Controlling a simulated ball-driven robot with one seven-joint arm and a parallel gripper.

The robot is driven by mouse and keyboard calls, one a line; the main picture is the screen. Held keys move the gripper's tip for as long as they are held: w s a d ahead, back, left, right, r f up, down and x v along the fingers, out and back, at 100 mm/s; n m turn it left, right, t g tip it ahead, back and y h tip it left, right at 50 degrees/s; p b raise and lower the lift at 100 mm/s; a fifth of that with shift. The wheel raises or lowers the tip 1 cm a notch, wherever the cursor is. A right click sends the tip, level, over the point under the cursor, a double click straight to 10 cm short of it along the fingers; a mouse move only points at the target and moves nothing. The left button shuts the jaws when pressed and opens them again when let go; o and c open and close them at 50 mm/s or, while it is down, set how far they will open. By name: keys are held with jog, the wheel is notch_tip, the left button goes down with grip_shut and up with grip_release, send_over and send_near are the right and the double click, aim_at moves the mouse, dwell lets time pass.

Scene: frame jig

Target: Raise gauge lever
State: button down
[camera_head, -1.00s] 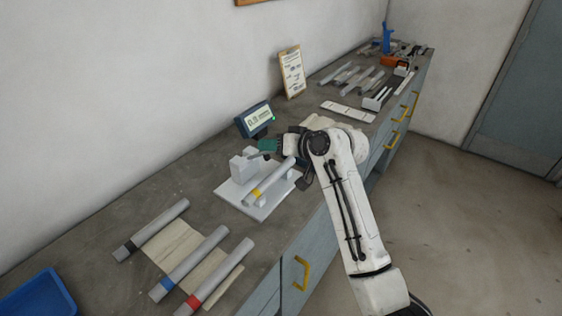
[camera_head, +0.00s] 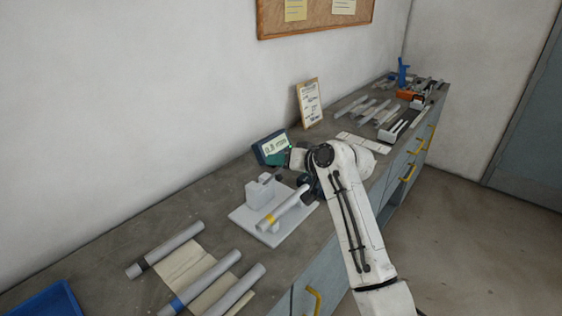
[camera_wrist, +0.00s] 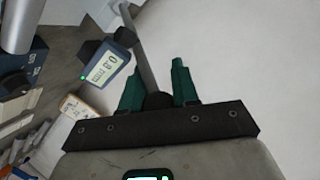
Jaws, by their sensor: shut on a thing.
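The gauge lever (camera_wrist: 148,62) is a grey bar with a dark round knob (camera_wrist: 157,101) in the wrist view. My gripper (camera_wrist: 157,92) has green fingers, one on each side of the knob, and is shut on it. In the head view my gripper (camera_head: 280,158) is above the jig, partly hidden by my arm, and overlaps the lower edge of the gauge display. The blue gauge display (camera_head: 273,148) shows lit digits and also appears in the wrist view (camera_wrist: 108,65). The white jig (camera_head: 250,223) carries a grey tube with a yellow band (camera_head: 284,208).
Grey tubes with dark, blue and other bands (camera_head: 165,250) lie on the bench at front left, near a blue tray (camera_head: 45,303). A clipboard (camera_head: 310,103) stands against the wall. More tubes (camera_head: 365,107) and tools lie farther back. Bare bench lies left of the jig.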

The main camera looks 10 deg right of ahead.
jog(key=shift+s+a+f, duration=0.15)
jog(key=shift+a+f, duration=0.15)
jog(key=shift+f, duration=0.3)
jog(key=c, duration=1.2)
grip_release()
jog(key=shift+c, duration=0.2)
jog(key=shift+o, duration=0.5)
jog(key=shift+r, duration=0.1)
jog(key=shift+s+d+r+p, duration=0.2)
jog(key=shift+r+p, duration=0.2)
jog(key=shift+p, duration=0.1)
jog(key=shift+s+d+r+p, duration=0.15)
jog(key=shift+r+p, duration=0.25)
jog(key=shift+p, duration=0.05)
jog(key=s+d+r+p, duration=0.4)
jog(key=s+r+p, duration=0.1)
jog(key=r, duration=0.3)
jog(key=shift+s+d, duration=0.2)
jog(key=shift+s, duration=0.2)
